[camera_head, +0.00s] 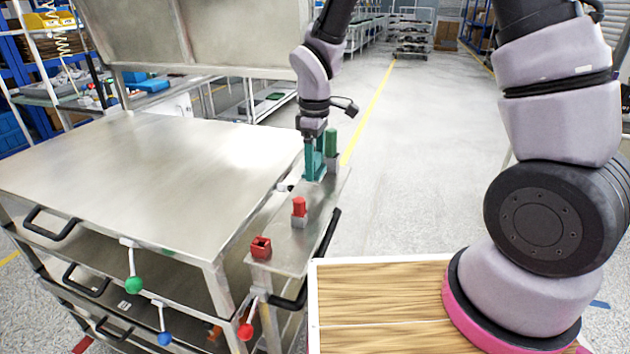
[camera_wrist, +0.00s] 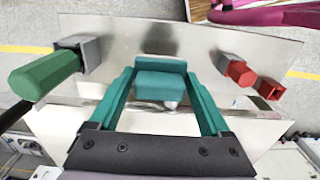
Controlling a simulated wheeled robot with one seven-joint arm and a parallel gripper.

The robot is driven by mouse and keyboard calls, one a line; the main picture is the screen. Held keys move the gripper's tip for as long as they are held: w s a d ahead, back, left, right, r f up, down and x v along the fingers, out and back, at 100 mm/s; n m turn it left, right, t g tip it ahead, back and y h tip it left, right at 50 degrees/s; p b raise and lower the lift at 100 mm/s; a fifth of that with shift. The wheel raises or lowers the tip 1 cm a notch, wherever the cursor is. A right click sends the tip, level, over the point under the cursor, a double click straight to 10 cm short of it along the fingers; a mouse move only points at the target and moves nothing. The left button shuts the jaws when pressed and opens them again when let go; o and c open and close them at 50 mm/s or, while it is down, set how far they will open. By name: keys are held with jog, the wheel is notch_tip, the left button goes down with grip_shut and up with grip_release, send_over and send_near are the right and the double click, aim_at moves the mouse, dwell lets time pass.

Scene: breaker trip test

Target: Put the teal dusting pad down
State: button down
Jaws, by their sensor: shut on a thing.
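The teal dusting pad (camera_wrist: 160,84) is a small block between the tips of my gripper's teal fingers in the wrist view. My gripper (camera_head: 316,166) is shut on it, pointing down over the narrow metal side shelf (camera_head: 318,216) of the cart. The shelf lies below the pad in the wrist view (camera_wrist: 215,45). In the head view, pad and fingers share a colour and are hard to tell apart. I cannot tell whether the pad touches the shelf.
A green hexagonal handle (camera_head: 331,142) in a grey socket stands close to my gripper. A red knob (camera_head: 299,206) on a grey base and an open red holder (camera_head: 260,247) sit nearer on the shelf. A wide metal cart top (camera_head: 150,180) is clear to the left.

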aim_at(315, 194)
jog(key=shift+f, duration=2.45)
jog(key=shift+f, duration=0.1)
grip_release()
notch_tip(315, 194, up, 12)
jog(key=shift+f, duration=0.15)
jog(key=shift+d+r, duration=0.15)
jog(key=shift+r, duration=0.35)
jog(key=s+d+r+m+t, duration=0.2)
jog(key=s+d+r+m, duration=0.2)
jog(key=d+r+m, duration=0.2)
jog(key=s+d+r+m+t+y, duration=0.1)
jog(key=s+d+r+m+t, duration=0.1)
jog(key=s+d+r+m, duration=0.2)
jog(key=s+d+r+m+t+y, duration=0.1)
jog(key=s+d+r+m+t, duration=0.2)
jog(key=d+r+m, duration=0.5)
jog(key=s+d+r, duration=0.1)
jog(key=d+r, duration=0.2)
jog(key=d, duration=0.1)
jog(key=shift+d, duration=0.2)
jog(key=shift+s, duration=0.1)
